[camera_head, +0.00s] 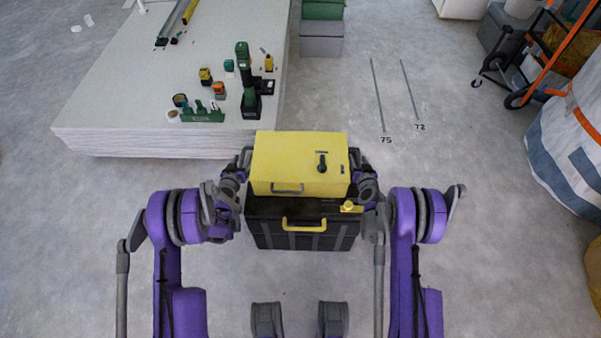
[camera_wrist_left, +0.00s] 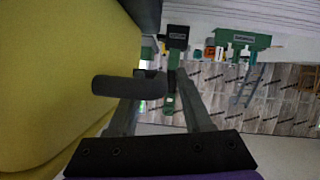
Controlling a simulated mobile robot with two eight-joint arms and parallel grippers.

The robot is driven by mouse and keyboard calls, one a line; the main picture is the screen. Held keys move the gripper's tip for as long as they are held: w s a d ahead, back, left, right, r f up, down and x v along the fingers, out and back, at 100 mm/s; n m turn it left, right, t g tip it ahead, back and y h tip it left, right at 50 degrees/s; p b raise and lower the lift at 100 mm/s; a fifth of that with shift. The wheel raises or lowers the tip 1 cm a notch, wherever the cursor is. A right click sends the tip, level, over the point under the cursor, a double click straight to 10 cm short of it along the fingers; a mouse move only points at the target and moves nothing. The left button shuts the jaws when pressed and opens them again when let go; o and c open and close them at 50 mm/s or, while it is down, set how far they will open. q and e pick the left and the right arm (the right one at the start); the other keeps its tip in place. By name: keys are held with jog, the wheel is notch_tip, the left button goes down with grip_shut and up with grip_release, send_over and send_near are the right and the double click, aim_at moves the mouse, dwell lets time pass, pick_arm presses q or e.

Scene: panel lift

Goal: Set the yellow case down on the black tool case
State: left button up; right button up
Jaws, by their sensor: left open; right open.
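The yellow case (camera_head: 300,170) is level, directly over the black tool case (camera_head: 290,236), set slightly toward its back. The head view does not clearly show whether their surfaces touch. The black tool case stands on the floor with a yellow front handle. My left gripper (camera_head: 240,165) is open at the yellow case's left side. My right gripper (camera_head: 363,178) is open at its right side, its fingers partly hidden. In the left wrist view, the yellow case (camera_wrist_left: 45,80) fills the left, and a dark grey bar (camera_wrist_left: 128,86) crosses near my left gripper's fingers.
A stack of white panels (camera_head: 130,100) lies behind and left, with green tools (camera_head: 243,75) on it. A green and grey box (camera_head: 321,38) stands behind. A cart with orange bars (camera_head: 545,60) and a white bag (camera_head: 570,140) are at right.

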jog(key=shift+s, duration=0.1)
pick_arm(q)
jog(key=v, duration=1.2)
pick_arm(e)
jog(key=v, duration=1.2)
pick_arm(q)
jog(key=shift+a+f, duration=0.1)
pick_arm(e)
jog(key=shift+d, duration=0.1)
